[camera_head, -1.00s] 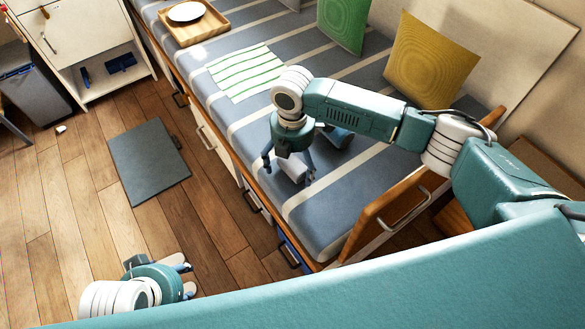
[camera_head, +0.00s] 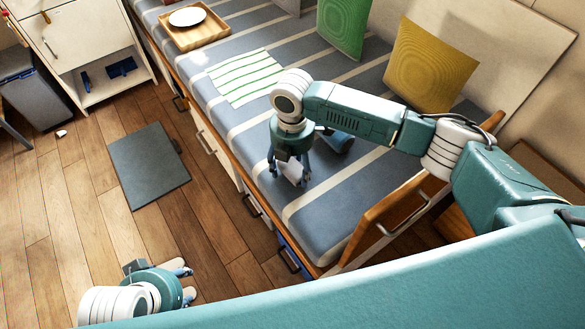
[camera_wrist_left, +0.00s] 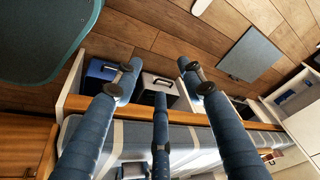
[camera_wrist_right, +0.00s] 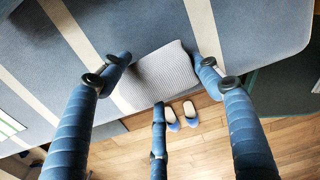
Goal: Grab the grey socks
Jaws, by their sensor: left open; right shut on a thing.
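The grey socks (camera_wrist_right: 165,75) show as a light grey, ribbed cloth bundle between the fingers in the right wrist view. In the head view they are a small pale bundle (camera_head: 293,172) under my right gripper (camera_head: 289,172). That gripper is shut on them, over the striped bench cushion. I cannot tell whether they still touch the cushion. My left gripper (camera_head: 168,280) is low at the bottom left of the head view, over the floor. Its fingers (camera_wrist_left: 155,80) are spread and empty in the left wrist view.
The striped bench (camera_head: 335,222) holds a wooden tray (camera_head: 208,34) with a plate, a green-striped cloth (camera_head: 246,76), and green (camera_head: 343,22) and yellow (camera_head: 430,62) pillows. Cubbies below hold a blue box (camera_wrist_left: 101,70). Slippers (camera_wrist_right: 181,116) and a dark mat (camera_head: 148,164) lie on the floor.

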